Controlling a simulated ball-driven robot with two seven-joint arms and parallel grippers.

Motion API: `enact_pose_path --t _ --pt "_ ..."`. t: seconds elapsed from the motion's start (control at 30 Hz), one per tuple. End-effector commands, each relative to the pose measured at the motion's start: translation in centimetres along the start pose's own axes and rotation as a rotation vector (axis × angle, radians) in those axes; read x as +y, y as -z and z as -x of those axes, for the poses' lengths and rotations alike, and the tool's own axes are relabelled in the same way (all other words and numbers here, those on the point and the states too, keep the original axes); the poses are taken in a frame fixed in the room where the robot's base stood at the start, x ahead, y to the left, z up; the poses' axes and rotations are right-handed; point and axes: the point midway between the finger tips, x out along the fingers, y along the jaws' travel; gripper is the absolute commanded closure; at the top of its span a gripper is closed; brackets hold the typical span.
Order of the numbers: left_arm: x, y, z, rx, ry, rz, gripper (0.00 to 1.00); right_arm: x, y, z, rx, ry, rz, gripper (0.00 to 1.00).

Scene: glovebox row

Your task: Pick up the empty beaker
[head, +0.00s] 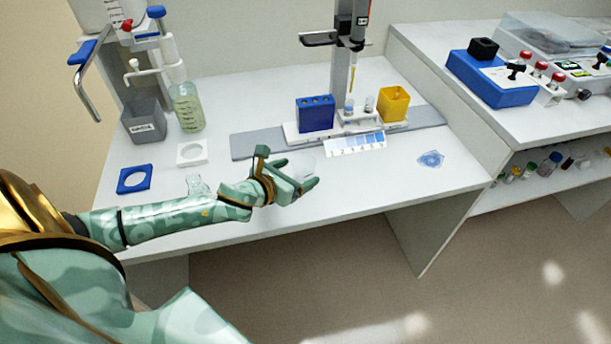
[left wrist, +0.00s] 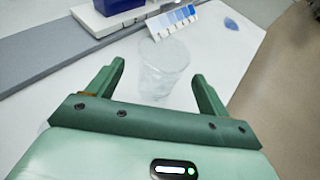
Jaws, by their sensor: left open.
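A clear, empty-looking beaker (left wrist: 164,66) stands on the white bench in the left wrist view. In the head view it is a faint pale shape (head: 306,166) at my left gripper, partly hidden by the fingers. My left gripper (head: 292,168) is open, low over the bench near its front edge. In the left wrist view its two fingers (left wrist: 158,74) point toward the beaker, one on each side, with a visible gap on both sides. I cannot tell how deep the beaker sits between them. My right gripper is not in view.
Another clear glass item (head: 197,186) stands left of my gripper, near my forearm. Behind the gripper are a grey strip (head: 245,144), a blue block (head: 315,114), a yellow box (head: 393,104) and a colour chart (head: 355,143). A blue patch (head: 431,158) lies right. Bench between is clear.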

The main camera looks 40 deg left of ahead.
Motion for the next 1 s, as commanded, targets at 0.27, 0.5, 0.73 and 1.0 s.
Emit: enact_pose_path --t 0.27,0.5,0.73,1.0 --pt "0.0 0.3 -4.3 0.000 -0.001 0.003 0.21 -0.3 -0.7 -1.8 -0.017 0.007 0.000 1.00" --pt "0.0 0.0 -5.4 0.000 0.000 0.001 0.21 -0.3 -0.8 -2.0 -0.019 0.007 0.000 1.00" --pt "0.0 -0.1 -5.4 0.000 -0.001 0.001 0.54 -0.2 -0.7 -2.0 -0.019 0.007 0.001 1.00" --pt "0.0 -0.1 -5.4 -0.001 -0.001 0.001 0.68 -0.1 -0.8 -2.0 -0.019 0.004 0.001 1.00"
